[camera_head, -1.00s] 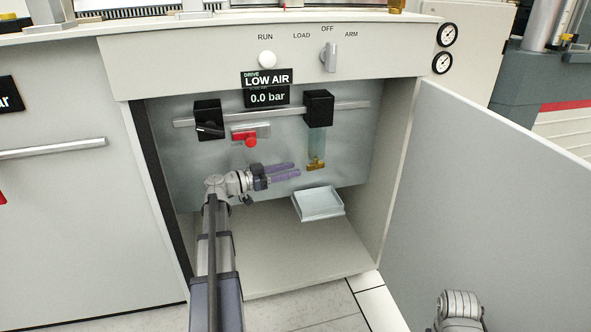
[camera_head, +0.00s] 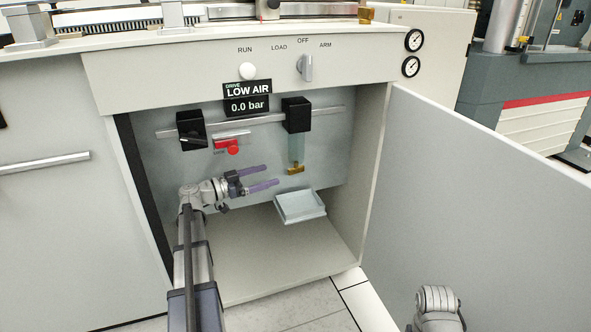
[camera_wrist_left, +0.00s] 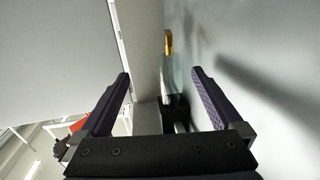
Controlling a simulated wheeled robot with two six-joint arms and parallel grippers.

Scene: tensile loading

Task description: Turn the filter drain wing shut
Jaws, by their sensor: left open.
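The brass drain wing (camera_head: 295,170) is at the bottom of the clear filter bowl (camera_head: 297,148), which hangs under a black block (camera_head: 297,114) inside the open cabinet. In the left wrist view the wing (camera_wrist_left: 169,42) shows beyond the fingertips, between the lines of the open fingers (camera_wrist_left: 161,73). The wing's exact angle is too small to tell. My right gripper is out of view; only part of my right arm shows.
A pale tray (camera_head: 300,206) sits below the wing. A red valve handle (camera_head: 230,147) and a black regulator (camera_head: 191,130) are up and left on the rail. The open cabinet door (camera_head: 470,200) bounds the right side. The display (camera_head: 247,97) reads LOW AIR, 0.0 bar.

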